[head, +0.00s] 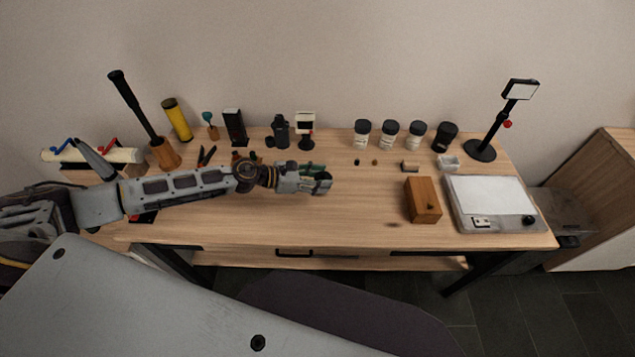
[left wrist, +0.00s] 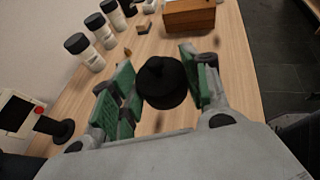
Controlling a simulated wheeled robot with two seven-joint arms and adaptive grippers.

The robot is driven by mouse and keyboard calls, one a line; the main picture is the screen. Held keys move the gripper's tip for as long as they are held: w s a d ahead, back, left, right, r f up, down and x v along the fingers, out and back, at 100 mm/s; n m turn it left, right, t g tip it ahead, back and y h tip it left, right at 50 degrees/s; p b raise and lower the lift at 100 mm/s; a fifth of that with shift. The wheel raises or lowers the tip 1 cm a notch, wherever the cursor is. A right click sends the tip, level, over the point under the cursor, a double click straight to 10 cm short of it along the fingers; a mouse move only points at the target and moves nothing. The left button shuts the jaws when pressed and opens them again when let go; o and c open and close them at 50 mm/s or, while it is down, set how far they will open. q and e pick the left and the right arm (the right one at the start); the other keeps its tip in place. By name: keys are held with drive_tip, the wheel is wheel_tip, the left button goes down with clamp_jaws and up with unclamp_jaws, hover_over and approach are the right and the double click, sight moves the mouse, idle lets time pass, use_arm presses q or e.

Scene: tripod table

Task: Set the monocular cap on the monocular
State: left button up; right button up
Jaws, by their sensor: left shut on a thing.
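My left gripper (head: 320,181) is above the middle of the table, its arm coming in from the left. In the left wrist view, its green-padded fingers (left wrist: 163,90) are shut on a round black cap (left wrist: 164,84), which looks like the monocular cap. In the head view the cap is mostly hidden by the fingers. A dark upright object (head: 280,132), which appears to be the monocular, stands at the back of the table, beyond and left of the gripper, apart from the cap. My right gripper is not in view.
A small display stand (head: 305,125) is just right of the dark upright object. Several black-lidded jars (head: 388,134) stand at the back. A wooden box (head: 423,200) and a flat white-topped device (head: 490,203) are on the right. The table's front middle (head: 300,228) is clear.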

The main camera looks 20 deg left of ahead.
use_arm(q)
drive_tip(key=shift+w+r+n+t+y, duration=0.45)
drive_tip(key=shift+w+r, duration=0.2)
drive_tip(key=shift+r, duration=0.25)
drive_tip(key=w+a+r+n+t+y, duration=0.1)
drive_tip(key=n, duration=0.1)
drive_tip(key=w+a+r+n+t+y, duration=0.1)
drive_tip(key=r+n+y, duration=0.1)
drive_tip(key=shift+w+r+t, duration=0.15)
drive_tip(key=shift+w+t, duration=0.2)
drive_tip(key=shift+w, duration=0.05)
idle(0.5)
drive_tip(key=shift+y, duration=0.35)
